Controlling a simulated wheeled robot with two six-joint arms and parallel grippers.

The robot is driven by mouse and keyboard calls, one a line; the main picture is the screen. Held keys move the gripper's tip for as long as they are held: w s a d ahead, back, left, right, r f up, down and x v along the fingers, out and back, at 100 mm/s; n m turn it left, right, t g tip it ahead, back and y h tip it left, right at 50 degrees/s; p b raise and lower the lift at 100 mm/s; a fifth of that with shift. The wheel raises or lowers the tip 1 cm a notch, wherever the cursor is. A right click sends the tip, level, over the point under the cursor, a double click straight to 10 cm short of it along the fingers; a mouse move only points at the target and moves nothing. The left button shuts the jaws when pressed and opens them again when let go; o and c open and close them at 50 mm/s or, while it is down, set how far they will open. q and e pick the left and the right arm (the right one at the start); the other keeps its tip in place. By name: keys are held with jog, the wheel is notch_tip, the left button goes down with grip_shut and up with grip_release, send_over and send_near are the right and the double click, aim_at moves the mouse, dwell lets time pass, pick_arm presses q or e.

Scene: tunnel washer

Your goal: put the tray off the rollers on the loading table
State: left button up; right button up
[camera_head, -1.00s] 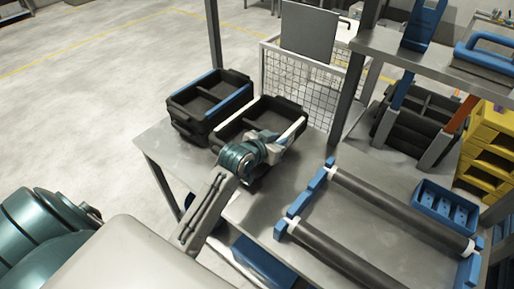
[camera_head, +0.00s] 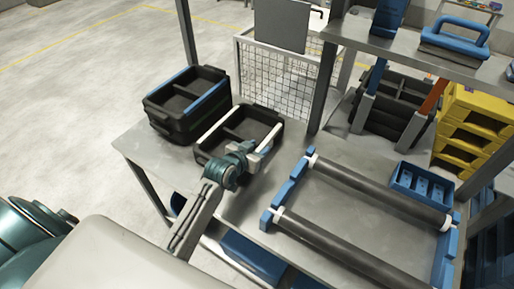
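A black open tray (camera_head: 205,163) with a divider is at the table (camera_head: 145,150), right of a stack of similar trays. My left gripper (camera_head: 262,153), on a teal wrist, is at the tray's near right wall. Its fingertips are not clear, so its grip cannot be told. The two dark rollers (camera_head: 375,190) on blue supports are to the right, with no tray on them. My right gripper is not in view.
The black tray stack (camera_head: 172,128) stands at the table's left. A wire-mesh cage (camera_head: 275,80) is behind. A small blue tray (camera_head: 420,183) lies beyond the rollers. A grey post (camera_head: 325,85) and shelf (camera_head: 375,38) rise behind the table. Yellow bins (camera_head: 475,125) are at right.

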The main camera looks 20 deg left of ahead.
pick_arm(q)
jog(key=b+v, duration=0.1)
jog(key=v, duration=1.1)
jog(key=shift+f, duration=0.1)
